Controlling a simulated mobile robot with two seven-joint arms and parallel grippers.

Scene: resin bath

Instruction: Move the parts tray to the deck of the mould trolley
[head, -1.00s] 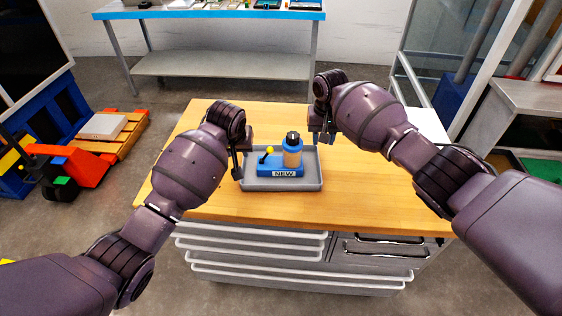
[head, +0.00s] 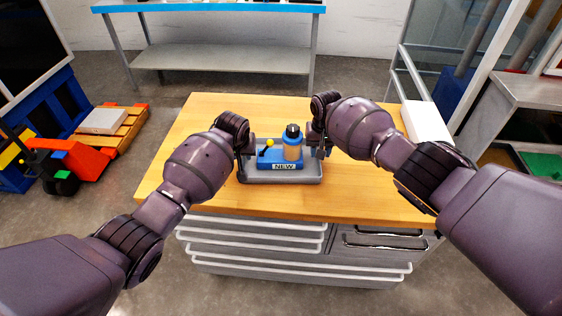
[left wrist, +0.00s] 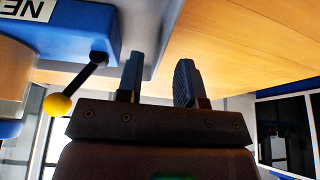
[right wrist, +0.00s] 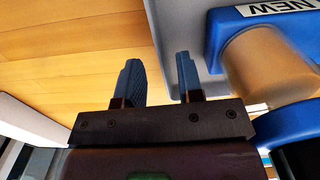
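The parts tray (head: 282,176) is a grey shallow tray on the wooden worktop. It holds a blue block labelled NEW (head: 283,166), a tan bottle with a blue top and black cap (head: 292,148), and a yellow-knobbed lever (head: 269,144). My left gripper (head: 241,172) is at the tray's left end; in the left wrist view its fingers (left wrist: 158,80) stand apart, one on either side of the tray wall. My right gripper (head: 321,150) is at the right end; in the right wrist view its fingers (right wrist: 158,82) likewise straddle the wall.
The wooden worktop (head: 210,125) is clear around the tray, above a drawer cabinet. A white box (head: 427,122) lies at its right edge. A blue-edged bench (head: 215,62) stands behind. A red pallet truck (head: 80,160) and orange pallet (head: 120,125) are on the left floor.

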